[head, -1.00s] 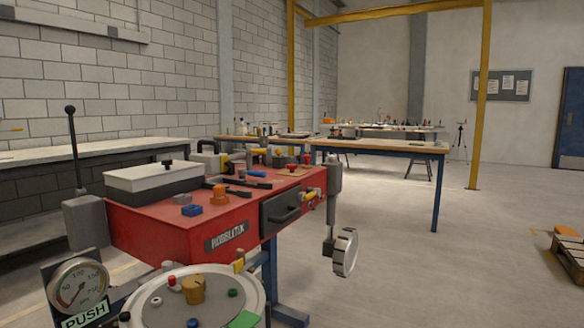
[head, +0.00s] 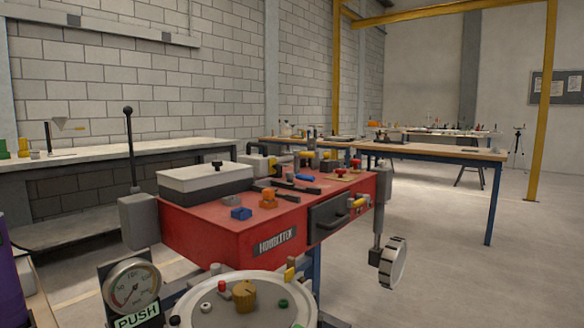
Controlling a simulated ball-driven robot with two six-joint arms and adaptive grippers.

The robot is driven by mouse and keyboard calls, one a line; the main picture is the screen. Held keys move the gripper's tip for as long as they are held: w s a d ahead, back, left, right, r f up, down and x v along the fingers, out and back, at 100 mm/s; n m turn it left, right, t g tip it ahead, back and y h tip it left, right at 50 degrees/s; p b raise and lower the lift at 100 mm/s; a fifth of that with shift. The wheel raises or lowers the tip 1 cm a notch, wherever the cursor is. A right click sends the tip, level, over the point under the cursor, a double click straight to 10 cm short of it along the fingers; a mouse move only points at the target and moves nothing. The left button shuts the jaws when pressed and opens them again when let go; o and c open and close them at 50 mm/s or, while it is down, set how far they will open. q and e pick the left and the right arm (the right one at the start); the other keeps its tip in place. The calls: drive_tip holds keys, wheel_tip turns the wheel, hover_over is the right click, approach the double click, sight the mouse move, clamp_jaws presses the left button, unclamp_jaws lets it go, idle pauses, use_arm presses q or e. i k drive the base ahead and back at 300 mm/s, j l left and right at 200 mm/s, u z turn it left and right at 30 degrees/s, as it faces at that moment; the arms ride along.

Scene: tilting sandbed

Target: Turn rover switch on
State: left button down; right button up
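No rover and no switch that I can clearly identify as its own shows in the head view. Neither of my grippers is in view. A red bench unit (head: 200,234) stands in the middle with a dark drawer (head: 327,219) in its front. A grey box with a white lid (head: 204,178) sits on its top. Small blue (head: 241,213) and orange (head: 268,198) blocks lie near it. A round light dial plate (head: 220,312) with a tan knob (head: 243,296) and small coloured buttons is at the bottom, partly cut off.
A gauge (head: 132,287) and a PUSH sign (head: 137,317) are at lower left, below a lever (head: 130,150). A wheel-like disc (head: 393,263) hangs right of the bench unit. A purple object (head: 10,275) is at the left edge. The floor at right (head: 500,270) is clear.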

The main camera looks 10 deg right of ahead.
sight(339, 172)
drive_tip(key=i+l+u, duration=0.3)
drive_tip(key=l+u, duration=0.3)
drive_tip(key=l, duration=0.15)
drive_tip(key=i+l+u, duration=0.15)
drive_tip(key=l+u, duration=0.15)
drive_tip(key=l, duration=0.15)
